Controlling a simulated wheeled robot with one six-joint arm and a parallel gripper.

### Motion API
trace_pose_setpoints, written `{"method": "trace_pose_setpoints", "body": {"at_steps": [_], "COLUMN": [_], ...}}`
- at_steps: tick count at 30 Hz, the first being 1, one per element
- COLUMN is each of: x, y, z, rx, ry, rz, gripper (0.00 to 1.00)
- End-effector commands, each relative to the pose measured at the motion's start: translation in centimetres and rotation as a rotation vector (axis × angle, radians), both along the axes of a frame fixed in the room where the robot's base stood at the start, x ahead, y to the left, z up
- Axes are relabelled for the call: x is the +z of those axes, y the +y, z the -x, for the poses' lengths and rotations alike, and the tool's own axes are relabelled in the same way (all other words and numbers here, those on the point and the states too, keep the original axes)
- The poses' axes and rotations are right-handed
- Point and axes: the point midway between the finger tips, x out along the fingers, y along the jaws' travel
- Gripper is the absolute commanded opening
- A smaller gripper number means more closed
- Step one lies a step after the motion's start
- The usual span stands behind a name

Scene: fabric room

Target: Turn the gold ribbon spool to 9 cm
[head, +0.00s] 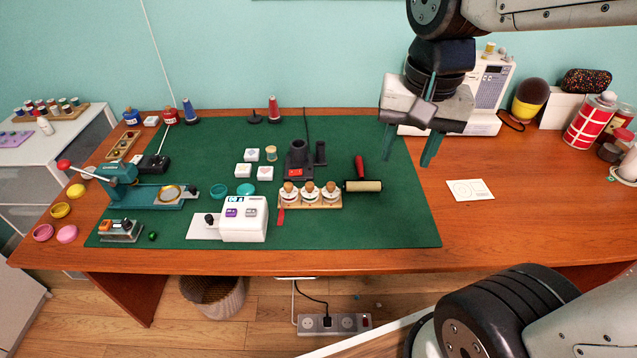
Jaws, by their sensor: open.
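My gripper (408,150) hangs open and empty at the upper right, its two teal fingers spread apart and pointing down, in front of the sewing machine and near the mat's right edge. A wooden stand (310,206) on the green mat holds three white spool-like pieces with round wooden knobs (309,187). A red strip hangs at the stand's left end. Which of these is the gold ribbon spool is too small to tell. A small gold-yellow spool (271,153) also stands on the mat behind them. No centimetre marks are readable. My gripper is well right of and apart from the stand.
The green mat (390,220) also bears a roller with a red handle (363,182), a dark holder (299,158), a white device (244,220) and a teal press (145,193). A sewing machine (489,95) stands at the back right. The wooden table (530,220) is mostly clear at right.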

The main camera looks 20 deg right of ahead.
Motion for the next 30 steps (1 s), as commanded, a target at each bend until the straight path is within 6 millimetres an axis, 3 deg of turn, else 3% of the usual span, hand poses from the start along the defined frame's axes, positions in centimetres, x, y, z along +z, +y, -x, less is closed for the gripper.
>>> {"method": "trace_pose_setpoints", "body": {"at_steps": [3,8,15,21,30], "x": [-1.7,-5.2,-12.8,-17.7,-21.2], "y": [0.4,1.0,1.9,2.5,2.7], "z": [-5.0,-11.5,-19.5,-23.0,-23.8], "rx": [-0.317,-0.770,-1.407,-1.747,-1.863], "ry": [0.034,0.065,0.101,0.111,0.113], "rz": [-0.029,-0.056,-0.068,-0.068,-0.065], "gripper": [0.44,0.44,0.44,0.44,0.44]}}
